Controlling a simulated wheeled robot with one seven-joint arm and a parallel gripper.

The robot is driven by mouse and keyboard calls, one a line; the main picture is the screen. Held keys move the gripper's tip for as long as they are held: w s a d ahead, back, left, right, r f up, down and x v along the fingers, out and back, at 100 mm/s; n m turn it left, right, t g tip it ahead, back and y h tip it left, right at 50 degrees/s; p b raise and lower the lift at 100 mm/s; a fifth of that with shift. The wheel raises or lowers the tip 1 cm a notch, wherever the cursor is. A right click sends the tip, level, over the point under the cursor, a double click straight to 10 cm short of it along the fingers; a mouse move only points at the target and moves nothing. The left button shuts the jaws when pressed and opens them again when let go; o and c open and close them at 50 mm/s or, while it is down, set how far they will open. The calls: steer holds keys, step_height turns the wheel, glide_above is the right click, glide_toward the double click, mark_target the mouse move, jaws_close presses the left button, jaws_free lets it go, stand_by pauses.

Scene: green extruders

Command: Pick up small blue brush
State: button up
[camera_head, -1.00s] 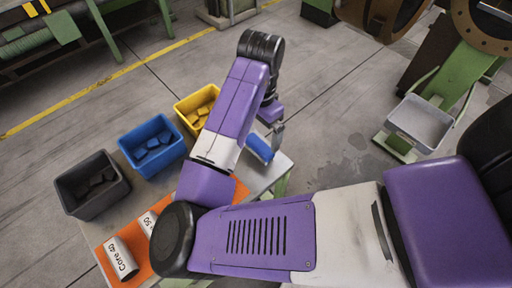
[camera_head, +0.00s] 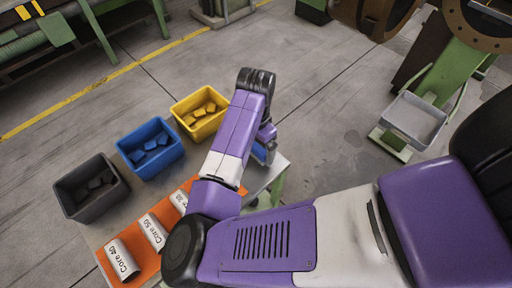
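The small blue brush (camera_head: 259,153) lies near the back right end of the work table (camera_head: 278,163), and only a small blue part of it shows. My purple arm covers most of it. My gripper (camera_head: 268,146) is beside or over the brush at the end of my arm. Its fingers are mostly hidden behind the arm, so I cannot tell whether they touch or hold the brush.
A yellow bin (camera_head: 203,129), a blue bin (camera_head: 168,168) and a dark grey bin (camera_head: 113,203) with dark pieces stand left of my arm. White labelled cores (camera_head: 122,259) lie on an orange mat (camera_head: 145,269). A grey tray (camera_head: 431,118) on a green stand is at right.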

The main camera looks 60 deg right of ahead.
mark_target(256, 145)
steer(key=c, duration=0.8)
steer(key=shift+o, duration=0.2)
steer(key=shift+r, duration=0.15)
step_height(256, 145, up, 20)
steer(key=shift+f, duration=0.1)
